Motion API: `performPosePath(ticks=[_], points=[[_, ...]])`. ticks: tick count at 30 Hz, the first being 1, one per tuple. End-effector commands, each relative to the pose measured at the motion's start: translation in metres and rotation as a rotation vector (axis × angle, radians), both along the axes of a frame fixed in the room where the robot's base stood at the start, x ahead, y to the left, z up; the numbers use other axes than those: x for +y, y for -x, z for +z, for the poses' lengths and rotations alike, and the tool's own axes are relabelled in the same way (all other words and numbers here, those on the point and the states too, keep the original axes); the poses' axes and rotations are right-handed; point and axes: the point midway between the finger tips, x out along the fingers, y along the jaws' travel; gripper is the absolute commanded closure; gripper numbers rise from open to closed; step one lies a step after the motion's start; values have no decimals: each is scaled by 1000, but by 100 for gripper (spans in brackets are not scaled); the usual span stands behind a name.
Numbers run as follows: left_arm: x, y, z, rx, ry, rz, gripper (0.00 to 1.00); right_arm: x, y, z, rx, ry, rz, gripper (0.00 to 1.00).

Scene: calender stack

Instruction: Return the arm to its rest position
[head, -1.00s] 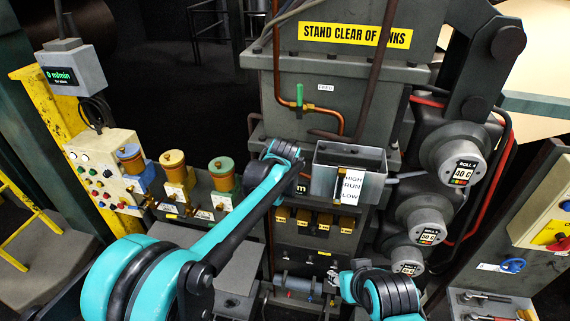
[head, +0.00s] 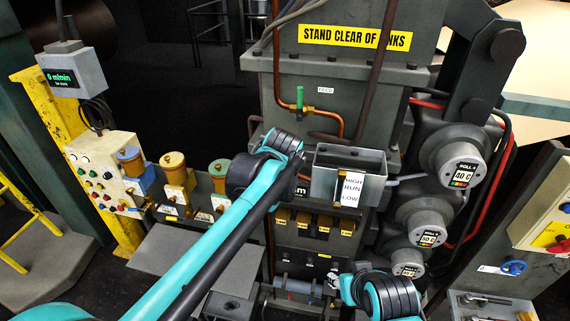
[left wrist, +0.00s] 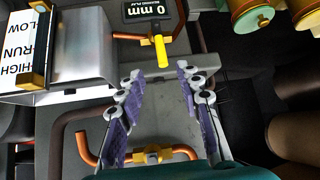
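My left arm crosses the head view from the lower left, with its wrist joint in front of the machine beside the grey HIGH/RUN/LOW box (head: 330,188). The left gripper's fingers are hidden in the head view. In the left wrist view the left gripper (left wrist: 161,71) is open, its two purple-padded fingers apart with nothing between them. A yellow-handled valve (left wrist: 160,51) on a copper pipe shows beyond the fingertips, apart from them.
Copper pipes and a green-handled valve (head: 299,97) are on the machine front. Roll gauges (head: 461,174) stand to the right, several capped cylinders (head: 173,166) to the left. A button panel (head: 103,172) is farther left. The dark floor behind the cylinders looks open.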

Motion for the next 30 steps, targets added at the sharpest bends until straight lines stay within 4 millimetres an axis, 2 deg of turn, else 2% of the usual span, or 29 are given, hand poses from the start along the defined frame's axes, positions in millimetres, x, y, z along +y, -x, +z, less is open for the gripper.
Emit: performPosePath(ticks=[14, 17, 20, 23, 27, 30], points=[[1, 3, 2, 0, 0, 0, 65, 0, 0, 0, 0, 0, 0, 60], [11, 8, -5, 4, -2, 6, 65, 0, 0, -7, 0, 0, 0, 60], [41, 27, -26, 19, -7, 21, 65, 0, 0, -28, 0, 0, 0, 60], [88, 63, -63, 45, -15, 44, 65, 0, 0, -60, 0, 0, 0, 60], [152, 128, -129, 85, -22, 74, 65, 0, 0, -106, 0, 0, 0, 60], [187, 176, -182, 111, -23, 92, 65, 0, 0, -137, 0, 0, 0, 60]])
